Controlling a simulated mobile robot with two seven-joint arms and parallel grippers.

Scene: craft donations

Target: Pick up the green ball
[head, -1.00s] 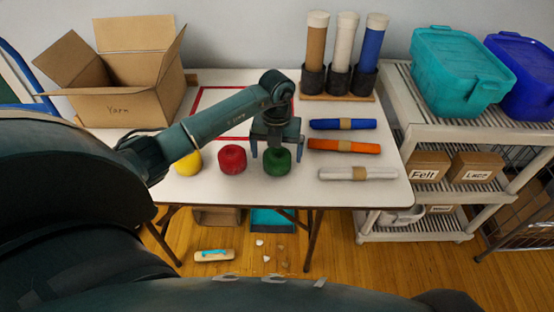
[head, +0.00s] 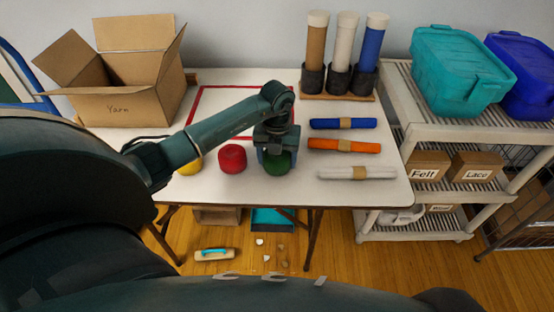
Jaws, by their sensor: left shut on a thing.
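The green ball (head: 277,165) is on the white table near its front edge, right of the red ball. My left gripper (head: 277,158) points down over it, shut on the green ball, with the fingers around its sides. The gripper body hides the ball's upper part. I cannot tell any gap between the ball and the table. My right gripper is not in view.
The red ball (head: 232,158) stands close to the left; a yellow ball (head: 190,163) is partly behind my arm. Blue, orange and white rolls (head: 340,173) lie to the right. A cardboard Yarn box (head: 130,108) stands at back left.

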